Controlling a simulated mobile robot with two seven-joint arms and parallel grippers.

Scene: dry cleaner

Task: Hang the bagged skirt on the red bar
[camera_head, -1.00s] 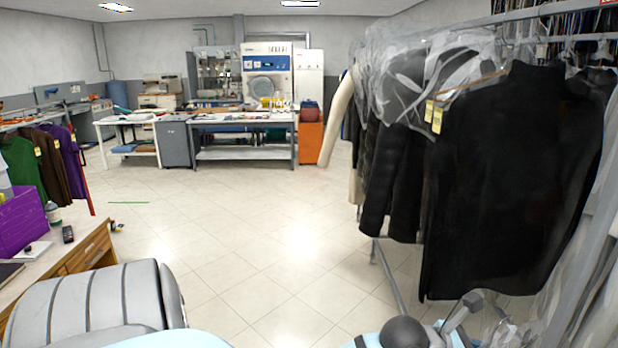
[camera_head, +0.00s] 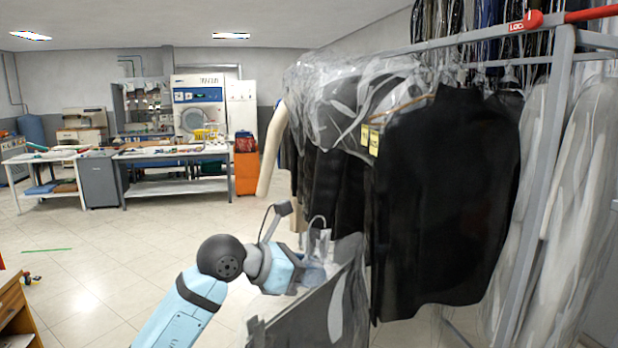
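My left gripper (camera_head: 312,268) reaches in from the lower left and appears shut on the top of the bagged skirt (camera_head: 318,318). The skirt is dark grey under clear plastic and hangs below the gripper, its lower part cut off by the frame. A thin hook-like loop shows just above the gripper. The red bar (camera_head: 592,13) is at the top right, running out of the frame beside a red label. It is well above and to the right of the gripper and skirt. My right gripper is not in view.
A rail (camera_head: 480,37) of bagged clothes runs along the right, with a large black garment (camera_head: 440,200) close beside the skirt. A grey rack post (camera_head: 545,170) stands below the red bar. White bagged garments (camera_head: 575,190) hang behind it. Open tiled floor lies left.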

